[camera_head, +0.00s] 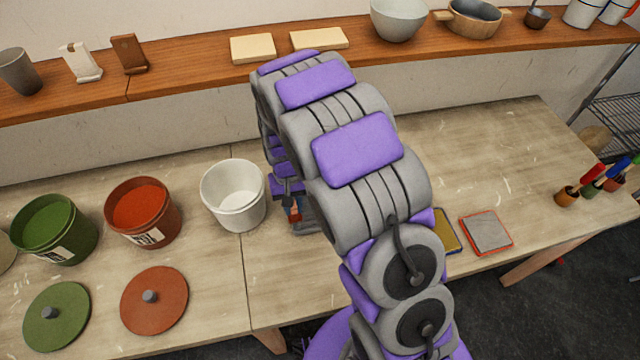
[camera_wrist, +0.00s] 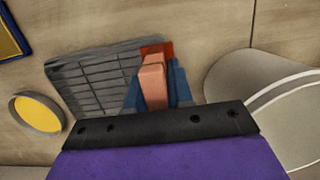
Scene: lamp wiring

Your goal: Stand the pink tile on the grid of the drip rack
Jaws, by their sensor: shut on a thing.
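My gripper (camera_wrist: 155,92) is shut on the pink tile (camera_wrist: 153,80), which sits between its blue fingers in the wrist view. A red-orange part shows at the tile's far end. The grey drip rack (camera_wrist: 92,75) with its slatted grid lies just left of and beneath the tile; I cannot tell if they touch. In the head view my gripper (camera_head: 290,200) is low beside the white bucket, mostly hidden by my arm. A small part of the rack (camera_head: 308,228) shows there, and the rest is hidden.
The white bucket (camera_head: 233,195) stands close left of my gripper. A red bucket (camera_head: 142,212) and green bucket (camera_head: 54,230) stand farther left, with lids (camera_head: 154,300) in front. A grey tray with red rim (camera_head: 486,233) lies right. The back right of the table is clear.

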